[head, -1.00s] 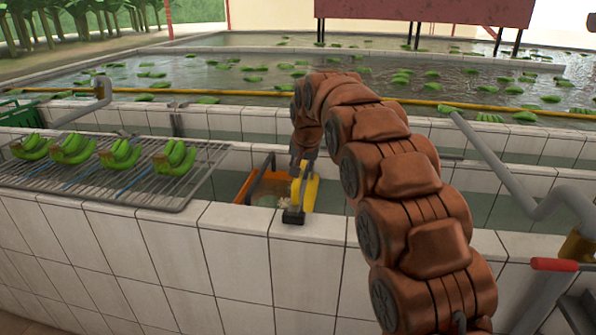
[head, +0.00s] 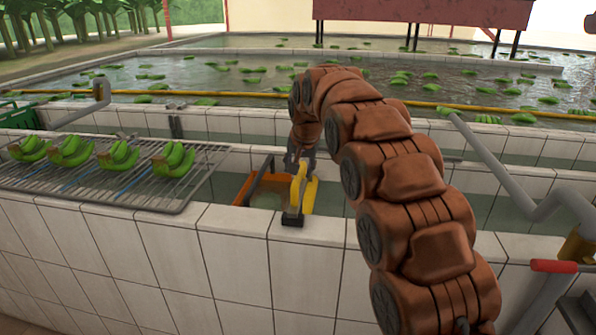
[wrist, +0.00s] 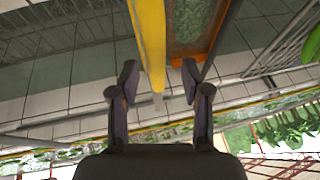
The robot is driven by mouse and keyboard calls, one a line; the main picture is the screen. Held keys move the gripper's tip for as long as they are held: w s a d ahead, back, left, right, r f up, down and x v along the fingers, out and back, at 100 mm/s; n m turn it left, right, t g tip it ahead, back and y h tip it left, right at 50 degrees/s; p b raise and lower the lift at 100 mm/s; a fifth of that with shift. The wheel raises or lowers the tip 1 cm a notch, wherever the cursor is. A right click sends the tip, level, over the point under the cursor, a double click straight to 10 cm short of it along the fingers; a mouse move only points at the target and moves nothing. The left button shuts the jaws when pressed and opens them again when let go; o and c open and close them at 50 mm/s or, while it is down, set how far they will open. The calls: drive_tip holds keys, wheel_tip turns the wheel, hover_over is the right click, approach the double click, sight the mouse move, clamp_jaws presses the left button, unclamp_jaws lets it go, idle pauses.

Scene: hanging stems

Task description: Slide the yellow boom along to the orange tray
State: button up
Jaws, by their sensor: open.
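The yellow boom (head: 297,196) stands at the near tiled wall of the channel, with a dark foot (head: 292,219) on the wall top. The orange tray (head: 243,190) lies in the channel just left of the boom. My gripper (head: 301,158) is over the boom's upper part, partly hidden by my arm. In the wrist view my gripper (wrist: 160,82) is open, its fingers on either side of the end of the yellow boom (wrist: 150,40). The orange tray's edge (wrist: 218,38) shows right of the boom there. I cannot tell whether a finger touches the boom.
A wire rack (head: 190,195) with several green banana bunches stands on the left over the channel. A grey bent pipe (head: 500,170) and a red-handled valve (head: 553,265) stand at the right. Water with floating bananas lies behind a long yellow pipe (head: 230,96).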

drive_tip(key=a+v, duration=0.1)
drive_tip(key=v, duration=0.9)
drive_tip(key=shift+d, duration=0.5)
drive_tip(key=shift+s+r, duration=0.1)
drive_tip(key=shift+s, duration=0.05)
drive_tip(key=s+d+f+n+g+p, duration=0.1)
drive_tip(key=s+f, duration=0.4)
drive_tip(key=s, duration=1.1)
drive_tip(key=s+d+f+n+g+p, duration=0.1)
drive_tip(key=s+d+f, duration=0.4)
drive_tip(key=s, duration=1.1)
drive_tip(key=s+d+f+n+g+h+p, duration=0.1)
drive_tip(key=s+d+f+g, duration=0.3)
drive_tip(key=s, duration=1.2)
drive_tip(key=shift+s+d+f+g+p, duration=0.3)
drive_tip(key=shift+d+f+g+p, duration=0.1)
drive_tip(key=shift+d+f+p, duration=0.3)
